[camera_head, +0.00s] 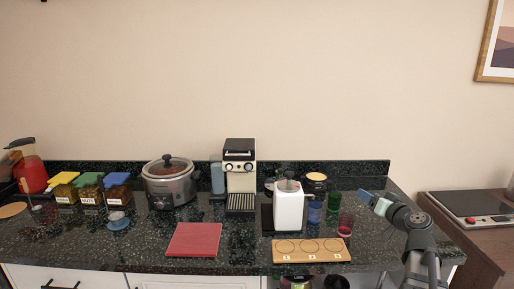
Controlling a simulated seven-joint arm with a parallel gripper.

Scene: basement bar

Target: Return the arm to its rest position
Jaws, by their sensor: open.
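My gripper (366,197) shows in the head view at the right end of the dark counter (140,249). My arm rises from the bottom right corner and bends left at its top, so the gripper points left over the counter. It holds nothing that I can see and is open. The fingers are small in the picture. A red cup (346,223) stands on the counter just left of and below the gripper in the picture, and seems apart from it.
Blue (314,211) and green cups stand near the gripper. A white appliance (288,208), a wooden board (311,250), a red mat (194,239), a coffee machine (240,179) and a slow cooker (169,183) sit further left. A brown cabinet (480,245) stands right of my arm.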

